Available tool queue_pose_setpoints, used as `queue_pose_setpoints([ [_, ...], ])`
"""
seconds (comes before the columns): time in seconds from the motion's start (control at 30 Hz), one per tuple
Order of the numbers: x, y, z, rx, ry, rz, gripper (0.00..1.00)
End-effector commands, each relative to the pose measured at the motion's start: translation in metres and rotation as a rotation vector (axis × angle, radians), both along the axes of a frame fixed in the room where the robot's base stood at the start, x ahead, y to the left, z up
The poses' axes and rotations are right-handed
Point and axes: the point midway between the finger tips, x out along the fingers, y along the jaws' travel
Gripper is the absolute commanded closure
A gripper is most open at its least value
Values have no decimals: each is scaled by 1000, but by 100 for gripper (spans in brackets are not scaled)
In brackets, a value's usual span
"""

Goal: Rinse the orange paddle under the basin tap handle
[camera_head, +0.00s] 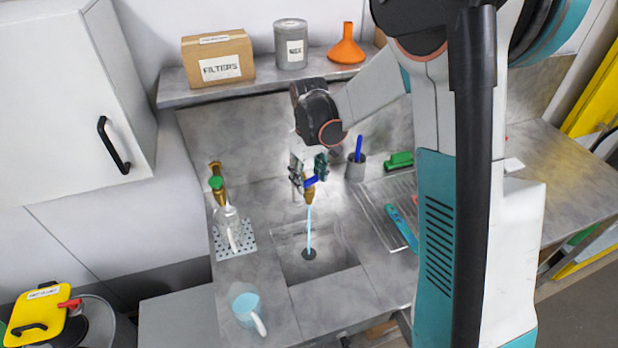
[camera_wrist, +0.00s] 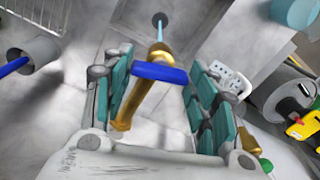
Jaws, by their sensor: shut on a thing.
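The basin tap (camera_head: 310,195) is brass with a blue handle (camera_wrist: 160,73). A thin blue stream (camera_head: 309,230) runs from it down to the drain of the basin (camera_head: 330,265). My gripper (camera_head: 308,172) is at the tap, its two teal-padded fingers on either side of the blue handle and shut on it; the same gripper (camera_wrist: 160,85) shows in the wrist view. A teal-blue paddle-like tool (camera_head: 402,229) lies on the ribbed drainer right of the basin.
A light blue mug (camera_head: 245,305) is at the front left. An orange funnel (camera_head: 346,50) is on the shelf.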

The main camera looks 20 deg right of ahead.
Motion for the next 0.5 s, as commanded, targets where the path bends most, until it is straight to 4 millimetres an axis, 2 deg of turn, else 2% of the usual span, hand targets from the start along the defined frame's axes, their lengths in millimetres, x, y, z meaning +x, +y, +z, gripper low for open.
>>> queue_pose_setpoints([
  [0.1,0,0,0,0,0,-1,71],
  [0.13,0,0,0,0,0,-1,45],
  [0.2,0,0,0,0,0,-1,29],
  [0.5,0,0,0,0,1,-2,27],
])
